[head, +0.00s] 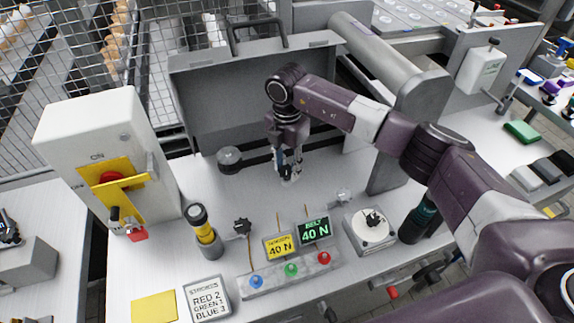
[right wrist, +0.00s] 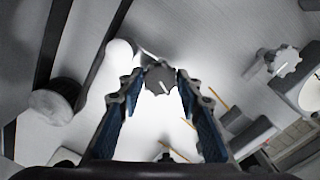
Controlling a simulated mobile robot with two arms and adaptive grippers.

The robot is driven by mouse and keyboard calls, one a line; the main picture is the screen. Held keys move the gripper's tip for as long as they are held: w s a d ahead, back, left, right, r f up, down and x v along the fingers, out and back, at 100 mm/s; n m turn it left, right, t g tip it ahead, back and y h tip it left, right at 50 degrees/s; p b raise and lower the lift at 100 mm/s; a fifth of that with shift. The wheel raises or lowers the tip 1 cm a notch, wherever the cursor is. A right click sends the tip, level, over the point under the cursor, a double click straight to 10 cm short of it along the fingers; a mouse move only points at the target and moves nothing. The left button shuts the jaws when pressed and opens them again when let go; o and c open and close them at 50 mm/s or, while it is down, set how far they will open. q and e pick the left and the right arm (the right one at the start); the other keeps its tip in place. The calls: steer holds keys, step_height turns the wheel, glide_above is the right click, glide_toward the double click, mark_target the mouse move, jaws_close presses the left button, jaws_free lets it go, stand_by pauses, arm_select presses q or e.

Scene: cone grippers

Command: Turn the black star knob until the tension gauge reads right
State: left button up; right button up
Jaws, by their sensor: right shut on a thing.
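My right gripper (head: 289,174) reaches down to the bench in front of the open grey housing. In the right wrist view the fingertips (right wrist: 159,80) are closed on a dark star knob (right wrist: 160,77) with a white mark. In the head view the fingers largely hide that knob. The green-lettered belt gauge (head: 315,231) reads 40 N. The yellow tension card (head: 280,244) beside it also shows 40 N. My left gripper is not in view.
Another black star knob (head: 242,226), a white dial unit (head: 368,230), a yellow-black cylinder (head: 203,231) and a button strip (head: 291,278) stand nearer the front.

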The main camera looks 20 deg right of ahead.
mark_target(287, 170)
steer(key=shift+w+r+m, duration=0.1)
steer(key=shift+m, duration=0.4)
steer(key=o, duration=1.2)
steer(key=shift+c, duration=0.2)
step_height(287, 170, up, 12)
